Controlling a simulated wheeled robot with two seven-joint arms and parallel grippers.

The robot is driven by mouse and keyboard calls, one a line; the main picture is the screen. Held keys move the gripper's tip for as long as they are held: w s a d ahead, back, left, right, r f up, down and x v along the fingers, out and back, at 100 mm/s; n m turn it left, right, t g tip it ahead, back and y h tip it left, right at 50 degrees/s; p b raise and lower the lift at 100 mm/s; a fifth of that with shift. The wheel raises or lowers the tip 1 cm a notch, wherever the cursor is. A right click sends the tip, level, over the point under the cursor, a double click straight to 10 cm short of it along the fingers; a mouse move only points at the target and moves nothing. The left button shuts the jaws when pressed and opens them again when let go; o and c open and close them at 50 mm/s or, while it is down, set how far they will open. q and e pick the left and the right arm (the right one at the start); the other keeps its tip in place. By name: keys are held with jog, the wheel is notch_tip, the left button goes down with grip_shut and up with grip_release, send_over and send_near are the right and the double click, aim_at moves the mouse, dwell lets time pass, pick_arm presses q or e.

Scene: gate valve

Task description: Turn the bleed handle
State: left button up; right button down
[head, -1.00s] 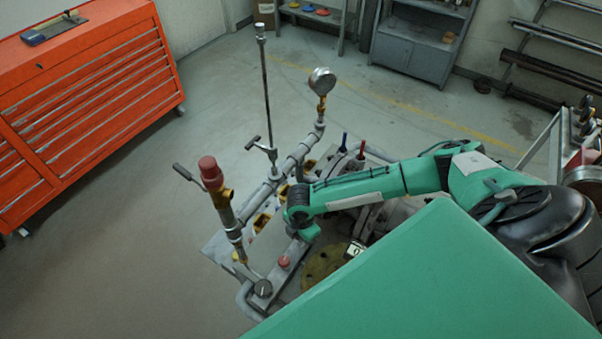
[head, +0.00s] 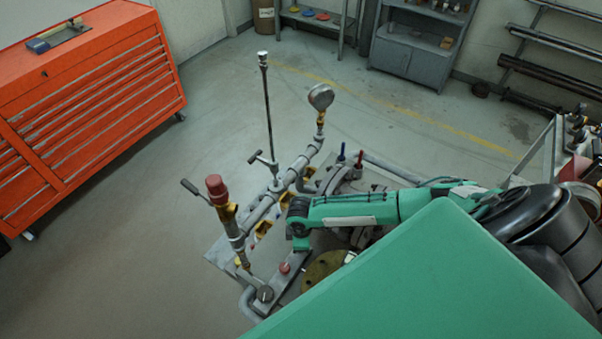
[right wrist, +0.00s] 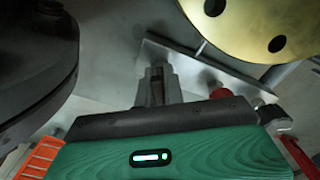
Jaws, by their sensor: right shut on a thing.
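The valve rig has a pipe (head: 268,207) with a black-tipped lever (head: 192,188) at the left and a T-shaped handle (head: 262,157) beside a tall rod. I cannot tell which part is the bleed handle. My right arm reaches in from the right over the rig. Its gripper (head: 300,243) is low among the pipes, mostly hidden by its own wrist. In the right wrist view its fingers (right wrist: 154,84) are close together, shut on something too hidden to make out. A red knob (head: 285,267) is close by. My left gripper is not in view.
A brass flange (head: 322,266) lies near my right gripper and shows in the wrist view (right wrist: 242,18). A pressure gauge (head: 320,97) and a red-capped fitting (head: 216,188) stand up from the rig. A red tool chest (head: 90,100) stands left, with clear floor between.

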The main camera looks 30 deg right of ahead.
jog(key=m, duration=0.3)
jog(key=shift+m+p, duration=0.3)
jog(key=shift+m, duration=0.1)
jog(key=m, duration=0.5)
dwell(0.4)
jog(key=c, duration=1.4)
grip_release()
jog(key=shift+c, duration=0.2)
notch_tip(320, 180, up, 13)
jog(key=b, duration=0.3)
jog(key=shift+f+b, duration=0.2)
jog(key=shift+b, duration=0.1)
jog(key=shift+r, duration=0.65)
